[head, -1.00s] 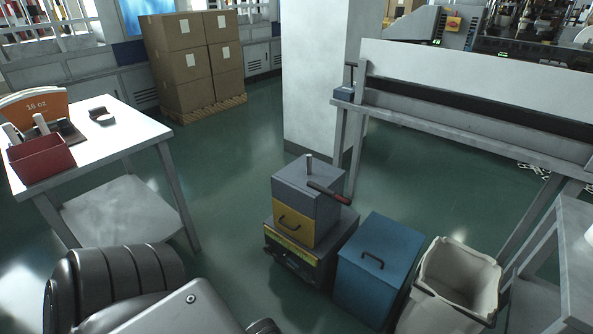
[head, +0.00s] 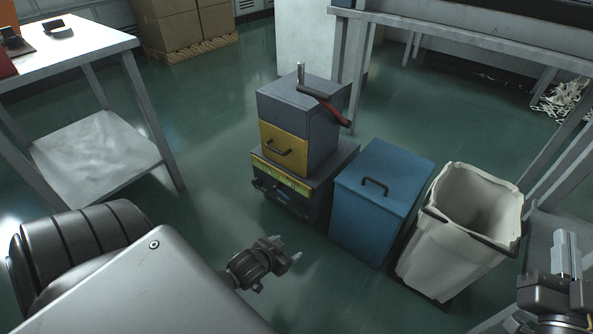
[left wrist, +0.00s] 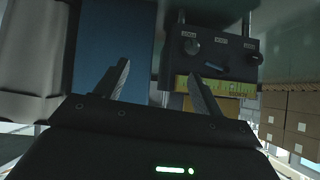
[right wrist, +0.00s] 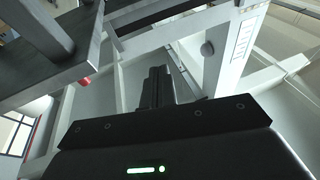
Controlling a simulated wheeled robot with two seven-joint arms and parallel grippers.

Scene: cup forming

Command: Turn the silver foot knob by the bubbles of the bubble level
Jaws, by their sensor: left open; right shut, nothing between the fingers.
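A grey and yellow box with a crank (head: 298,120) stands on a dark base unit (head: 262,186) with a yellow label strip. In the left wrist view, which looks inverted, the base's dark front (left wrist: 215,66) shows a round knob (left wrist: 191,46), a dark lever and two thin posts at its floor side. I cannot tell which part is the silver foot knob, and no bubble level can be made out. My left gripper (head: 287,250) is open and empty, in front of the base and apart from it. My right gripper (head: 567,256) is shut and empty at the right edge.
A blue bin (head: 385,200) and a white-lined waste bin (head: 460,225) stand right of the base. A white table (head: 75,50) is at left, a bench (head: 480,35) behind. Cardboard boxes (head: 185,25) stand at the back. Green floor is free left of the base.

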